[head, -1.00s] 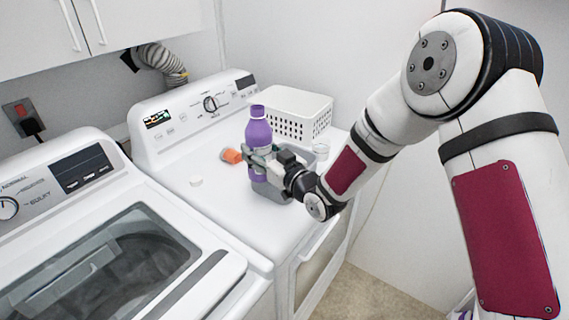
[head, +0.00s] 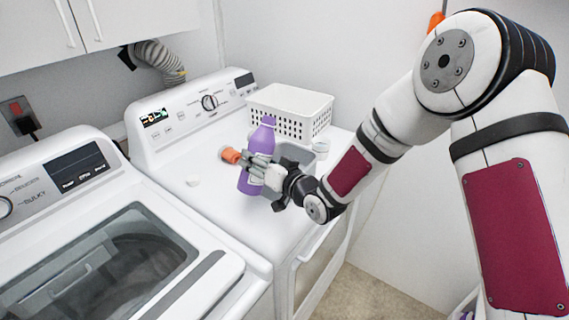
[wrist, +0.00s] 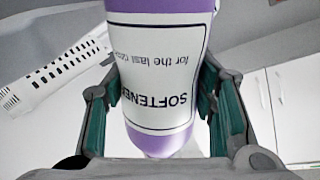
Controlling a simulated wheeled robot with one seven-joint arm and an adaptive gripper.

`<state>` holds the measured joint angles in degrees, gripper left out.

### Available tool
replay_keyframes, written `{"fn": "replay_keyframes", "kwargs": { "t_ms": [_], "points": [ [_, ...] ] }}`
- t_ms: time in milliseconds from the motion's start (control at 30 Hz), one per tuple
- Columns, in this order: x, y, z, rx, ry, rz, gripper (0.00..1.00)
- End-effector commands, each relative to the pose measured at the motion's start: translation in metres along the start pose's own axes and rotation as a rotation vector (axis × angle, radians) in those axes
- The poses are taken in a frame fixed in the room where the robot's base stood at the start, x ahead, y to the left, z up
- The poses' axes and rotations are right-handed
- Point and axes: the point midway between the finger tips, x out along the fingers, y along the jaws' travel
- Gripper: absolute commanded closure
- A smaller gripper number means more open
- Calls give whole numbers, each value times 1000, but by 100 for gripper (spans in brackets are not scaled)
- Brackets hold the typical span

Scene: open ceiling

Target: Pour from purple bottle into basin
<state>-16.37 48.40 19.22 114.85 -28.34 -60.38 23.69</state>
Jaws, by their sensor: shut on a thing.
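The grey basin (head: 299,154) stands just right of and behind the bottle, partly hidden by my gripper. I cannot tell whether the bottle's base touches the machine top. No liquid is visible.
A white perforated basket (head: 290,110) stands at the back right. A small clear cup (head: 321,150) is right of the basin. An orange item (head: 230,155) lies left of the bottle, and a small white piece (head: 193,183) lies farther left. The left machine top is clear.

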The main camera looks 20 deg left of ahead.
Motion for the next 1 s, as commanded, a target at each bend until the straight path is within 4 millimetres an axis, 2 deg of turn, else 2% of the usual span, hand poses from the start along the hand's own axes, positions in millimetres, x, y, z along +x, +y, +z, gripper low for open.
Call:
{"fn": "replay_keyframes", "kwargs": {
  "t_ms": [300,600,1000],
  "points": [
    [1,3,1,153,-38,0,81],
    [2,5,20,299,-76,0,81],
    [-1,-5,22,448,-115,0,81]
  ]
}}
